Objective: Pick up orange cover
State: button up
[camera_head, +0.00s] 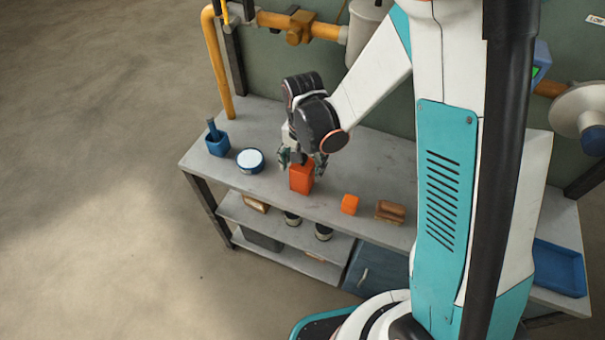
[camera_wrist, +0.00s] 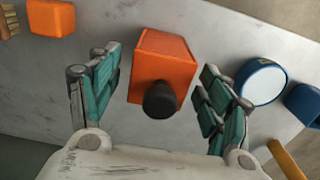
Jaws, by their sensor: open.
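The orange cover (camera_head: 301,179) is a tall orange box standing on the grey workbench. In the wrist view the orange cover (camera_wrist: 163,60) has a black round knob (camera_wrist: 160,99) facing the camera. My gripper (camera_head: 302,160) is open above the cover. In the wrist view the teal-padded fingers of my gripper (camera_wrist: 160,80) stand on either side of it, with a gap on both sides. In the head view my wrist and fingers hide the knob and the cover's top.
A smaller orange block (camera_head: 350,204) and a brown brush-like object (camera_head: 390,211) lie to the right on the workbench (camera_head: 222,178). A round blue-rimmed white tin (camera_head: 250,160) and a blue holder (camera_head: 217,143) stand left. An orange pipe (camera_head: 216,60) runs behind.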

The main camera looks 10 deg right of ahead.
jog(key=shift+c, duration=0.3)
jog(key=c, duration=1.2)
jog(key=shift+r, duration=0.1)
